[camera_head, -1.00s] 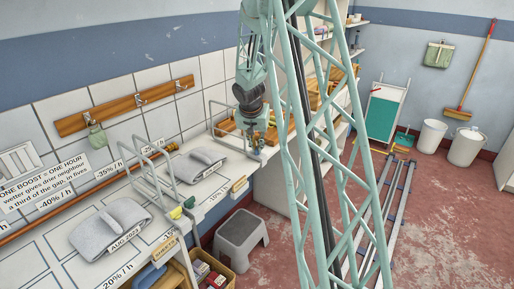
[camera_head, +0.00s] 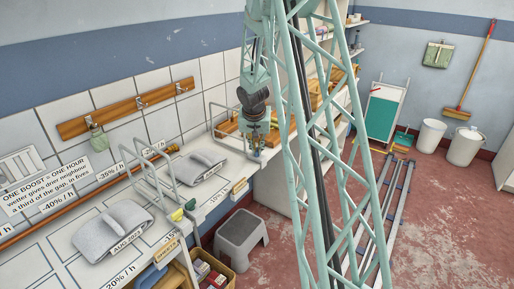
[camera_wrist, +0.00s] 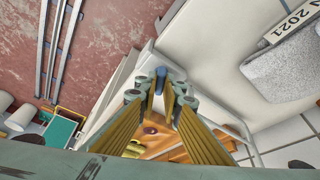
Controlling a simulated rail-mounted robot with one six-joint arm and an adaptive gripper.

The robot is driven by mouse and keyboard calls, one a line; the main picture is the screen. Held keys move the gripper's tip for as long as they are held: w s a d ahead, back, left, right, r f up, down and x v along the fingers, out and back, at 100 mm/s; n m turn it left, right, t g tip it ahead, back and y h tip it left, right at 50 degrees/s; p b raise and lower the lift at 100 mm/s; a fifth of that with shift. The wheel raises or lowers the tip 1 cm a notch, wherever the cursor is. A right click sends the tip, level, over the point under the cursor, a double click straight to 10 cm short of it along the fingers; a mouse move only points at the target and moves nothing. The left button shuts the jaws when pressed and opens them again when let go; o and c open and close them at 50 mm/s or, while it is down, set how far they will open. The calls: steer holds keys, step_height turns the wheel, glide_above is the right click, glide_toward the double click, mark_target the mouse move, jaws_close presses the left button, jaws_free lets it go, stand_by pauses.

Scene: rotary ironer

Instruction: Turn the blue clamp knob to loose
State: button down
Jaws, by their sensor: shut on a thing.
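The blue clamp knob (camera_wrist: 161,76) shows in the wrist view as a small upright blue piece between the tips of my yellow finger pads. My gripper (camera_wrist: 160,92) is shut on it, with one pad on each side. In the head view my gripper (camera_head: 256,147) points down at the right end of the white counter, near a metal rail. The knob is too small and too covered by the gripper there to make out its turned position.
The white counter (camera_head: 65,236) bears grey folded cloths (camera_head: 200,167) and bent metal rails (camera_head: 150,165). A grey step stool (camera_head: 241,236) stands on the floor below. A shelf with wooden trays stands behind my arm. The red floor to the right is largely open.

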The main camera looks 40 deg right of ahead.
steer(key=shift+r+n+p, duration=0.1)
steer(key=shift+n+p, duration=0.8)
steer(key=shift+p, duration=2.15)
steer(key=n+t+y+p, duration=0.1)
steer(key=n+p, duration=0.1)
steer(key=p, duration=1.1)
steer(key=shift+d+r, duration=0.15)
steer(key=shift+d, duration=0.05)
steer(key=shift+n+y+p, duration=0.3)
steer(key=shift+n+p, duration=0.5)
steer(key=shift+p, duration=1.45)
steer(key=shift+w+d+n+y+p, duration=0.1)
steer(key=shift+n+y+p, duration=0.2)
steer(key=shift+n+p, duration=0.45)
steer(key=shift+d+n+y, duration=0.1)
steer(key=shift+n+y, duration=0.45)
steer(key=shift+n, duration=0.8)
steer(key=shift+n+y, duration=0.55)
steer(key=shift+n, duration=0.75)
steer(key=c, duration=2.8)
jaws_free()
steer(key=shift+f, duration=0.25)
steer(key=shift+s+r, duration=0.1)
steer(key=shift+s, duration=0.15)
steer(key=shift+v, duration=5.9)
